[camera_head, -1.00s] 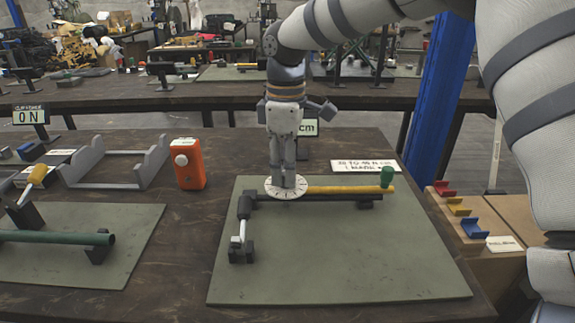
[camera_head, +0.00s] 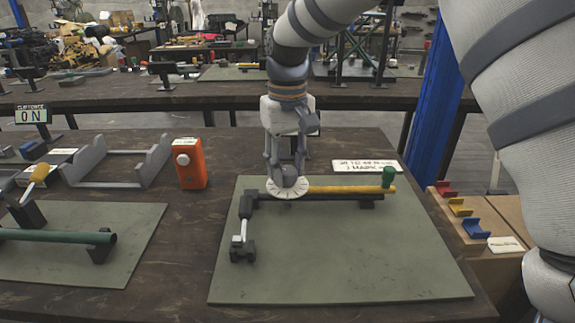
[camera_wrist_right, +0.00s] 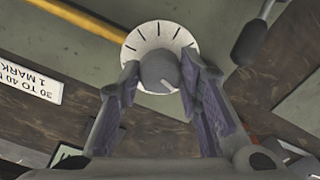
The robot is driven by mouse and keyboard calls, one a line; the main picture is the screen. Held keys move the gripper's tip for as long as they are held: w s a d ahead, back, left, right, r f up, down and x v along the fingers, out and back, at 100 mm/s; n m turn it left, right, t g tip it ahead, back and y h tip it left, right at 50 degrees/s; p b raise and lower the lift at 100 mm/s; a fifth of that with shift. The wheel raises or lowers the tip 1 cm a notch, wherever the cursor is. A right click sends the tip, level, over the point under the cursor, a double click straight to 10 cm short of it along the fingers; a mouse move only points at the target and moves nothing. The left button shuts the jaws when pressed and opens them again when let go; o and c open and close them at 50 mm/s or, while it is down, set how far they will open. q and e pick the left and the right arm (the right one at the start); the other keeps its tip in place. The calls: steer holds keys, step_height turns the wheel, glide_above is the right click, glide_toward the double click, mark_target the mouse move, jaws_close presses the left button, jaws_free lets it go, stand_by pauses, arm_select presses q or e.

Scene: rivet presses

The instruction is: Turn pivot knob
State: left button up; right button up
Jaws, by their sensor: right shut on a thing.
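The pivot knob (camera_wrist_right: 160,72) is a grey round knob on a white dial (camera_wrist_right: 146,36) with black marks. In the head view the right gripper (camera_head: 287,178) partly hides the knob. My left gripper is not in view.
The fixture stands on a green mat (camera_head: 340,260). An orange box (camera_head: 190,165) and a grey cradle (camera_head: 118,165) stand to the left. A white label (camera_head: 366,167) lies behind the bar. Coloured clips (camera_head: 460,207) lie at the right.

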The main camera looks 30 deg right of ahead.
mark_target(287, 170)
steer(key=shift+f+m, duration=0.1)
steer(key=shift+m, duration=1)
steer(key=o, duration=1.2)
step_height(287, 170, up, 12)
steer(key=shift+r, duration=0.1)
